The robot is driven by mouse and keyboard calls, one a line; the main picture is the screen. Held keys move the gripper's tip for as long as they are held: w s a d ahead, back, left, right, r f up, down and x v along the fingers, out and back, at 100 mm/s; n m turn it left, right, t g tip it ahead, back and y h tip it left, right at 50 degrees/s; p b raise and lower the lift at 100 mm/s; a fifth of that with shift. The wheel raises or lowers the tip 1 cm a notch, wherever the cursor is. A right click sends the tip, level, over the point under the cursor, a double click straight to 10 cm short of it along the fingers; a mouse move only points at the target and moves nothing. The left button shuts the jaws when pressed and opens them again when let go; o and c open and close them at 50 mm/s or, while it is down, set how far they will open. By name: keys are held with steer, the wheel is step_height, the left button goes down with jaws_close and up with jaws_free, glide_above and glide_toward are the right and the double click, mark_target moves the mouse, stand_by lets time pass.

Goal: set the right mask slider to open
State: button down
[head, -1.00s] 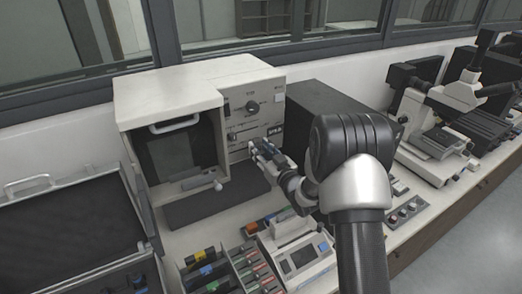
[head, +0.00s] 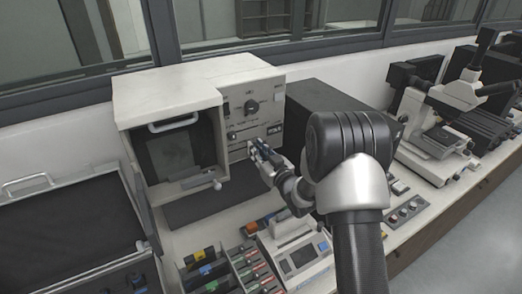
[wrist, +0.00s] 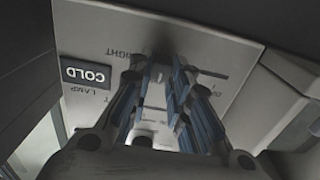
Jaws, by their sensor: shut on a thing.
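The mounting press (head: 165,85) is a cream cabinet with a front panel (head: 240,110) of knobs and slots. My gripper (head: 254,147) is at the lower right of this panel. In the wrist view my gripper (wrist: 160,72) has its fingers close together at the panel, below upside-down lettering that reads RIGHT. They are shut on a small part there, which I take as the right mask slider; the fingers hide most of it. A slot line runs to the right of the fingertips. The slider's exact position along its slot cannot be told.
A dark lamp display (wrist: 86,75) reads COLD beside the fingers. A round knob (head: 252,107) sits higher on the panel. A dark box (head: 310,110) stands right of the press. A rack of coloured items (head: 205,268) and a small device (head: 300,258) lie in front.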

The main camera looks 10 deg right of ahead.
mark_target(230, 150)
steer(key=a, duration=0.2)
steer(key=s+a+b, duration=0.1)
steer(key=a, duration=0.2)
steer(key=s+a+b, duration=0.1)
steer(key=a, duration=0.1)
steer(key=shift+s+a, duration=0.25)
steer(key=c, duration=1.6)
jaws_free()
steer(key=shift+a, duration=0.1)
steer(key=shift+o, duration=0.6)
